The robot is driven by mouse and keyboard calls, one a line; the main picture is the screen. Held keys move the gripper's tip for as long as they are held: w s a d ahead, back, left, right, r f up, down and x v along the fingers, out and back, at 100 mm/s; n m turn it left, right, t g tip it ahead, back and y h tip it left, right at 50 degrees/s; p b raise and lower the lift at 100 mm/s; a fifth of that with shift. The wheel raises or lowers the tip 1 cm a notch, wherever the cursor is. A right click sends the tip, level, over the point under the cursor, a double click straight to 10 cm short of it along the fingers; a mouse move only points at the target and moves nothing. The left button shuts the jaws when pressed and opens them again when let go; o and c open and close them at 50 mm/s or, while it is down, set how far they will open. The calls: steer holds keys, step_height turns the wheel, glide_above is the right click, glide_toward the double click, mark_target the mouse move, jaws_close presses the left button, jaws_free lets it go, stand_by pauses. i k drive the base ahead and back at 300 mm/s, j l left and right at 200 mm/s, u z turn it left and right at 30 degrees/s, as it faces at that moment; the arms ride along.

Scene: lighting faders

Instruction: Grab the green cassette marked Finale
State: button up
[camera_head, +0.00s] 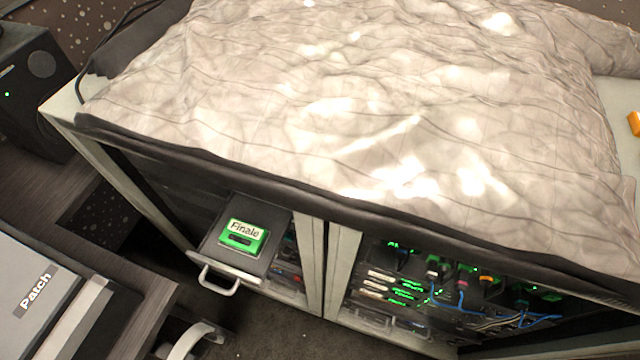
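The green cassette (244,237) has a pale label reading "Finale". It lies label side up on a dark pull-out drawer or shelf (212,247) at the front left of the rack cabinet. Its whole top face shows and nothing covers it. The drawer has a pale handle (222,281) on its front edge. I cannot make out my gripper in this view.
A crumpled pale cover (350,100) lies over the cabinet top. Right of the drawer, a bay holds lit gear and blue cables (470,305). A "Patch" binder or box (38,290) lies lower left. A pale curved piece (193,340) shows at the bottom. A black speaker (35,85) stands upper left.

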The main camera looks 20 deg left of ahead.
mark_target(242, 235)
steer(key=u, duration=1.1)
